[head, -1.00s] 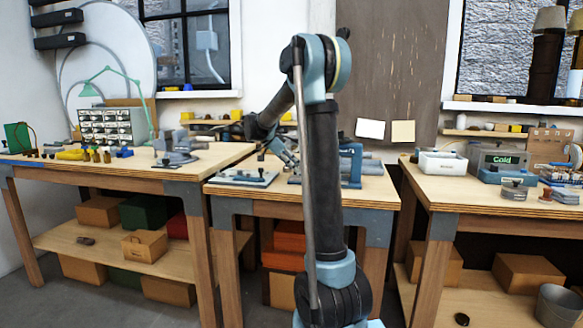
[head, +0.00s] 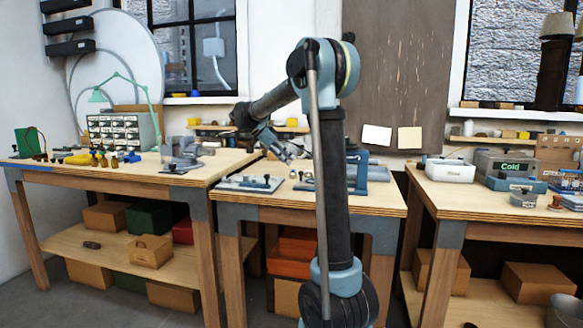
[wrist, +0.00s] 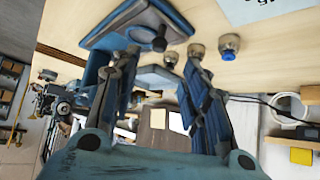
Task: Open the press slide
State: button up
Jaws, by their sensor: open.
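The blue press (head: 358,172) stands at the right of the middle bench, partly hidden behind my arm. My gripper (head: 287,154) is above the middle bench, left of the press. In the wrist view my gripper (wrist: 163,58) is open and empty, its fingers on either side below the knob. Contact with the knob is not visible.
A flat pale fixture (head: 242,183) lies at the left of the middle bench. Two small round metal fittings (wrist: 229,44) show near the right finger in the wrist view. A grey vise (head: 180,152) stands on the left bench. A white bin (head: 446,169) stands on the right bench.

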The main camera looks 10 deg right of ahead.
jog(key=shift+v, duration=1.35)
jog(key=shift+s, duration=0.1)
jog(key=s+d+f+n+y, duration=0.2)
jog(key=s+d+f+n, duration=0.1)
jog(key=s, duration=0.5)
jog(key=s+d+f+n+y, duration=0.1)
jog(key=s+d+f+n, duration=0.2)
jog(key=s, duration=0.6)
jog(key=s+d+f+n+y, duration=0.2)
jog(key=s+f, duration=0.2)
jog(key=s, duration=0.4)
jog(key=s+a+f+n+y, duration=0.1)
jog(key=s+f+n+y, duration=0.1)
jog(key=s+f, duration=0.7)
jog(key=s+a+f+n+y, duration=0.1)
jog(key=s+f+n, duration=0.4)
jog(key=s+f, duration=0.3)
jog(key=shift+s+a+f+n+y, duration=0.3)
jog(key=shift+s+a+f+y, duration=0.1)
jog(key=shift+s, duration=0.3)
